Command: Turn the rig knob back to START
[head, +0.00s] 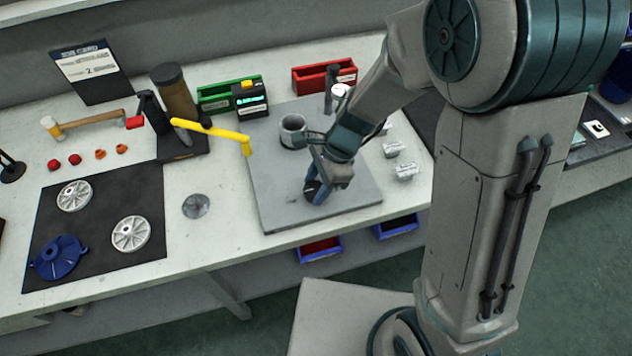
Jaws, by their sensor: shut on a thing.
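The rig is a grey plate (275,205) on the bench, with a grey cylindrical cup (292,131) standing towards its back. My gripper (317,194) reaches down over the front middle of the plate, its fingers pointing at the plate. It is shut on a small dark round part (310,186), which looks like the rig knob. The fingers and wrist cover much of this knob. Its pointer and the START mark cannot be made out.
A yellow-handled lever (210,131) sticks out over the plate's left edge. A black box with a green display (250,100) stands behind the plate. White small parts (404,170) lie at its right. A dark mat (98,262) with wheels and a blue cover (60,257) is at left.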

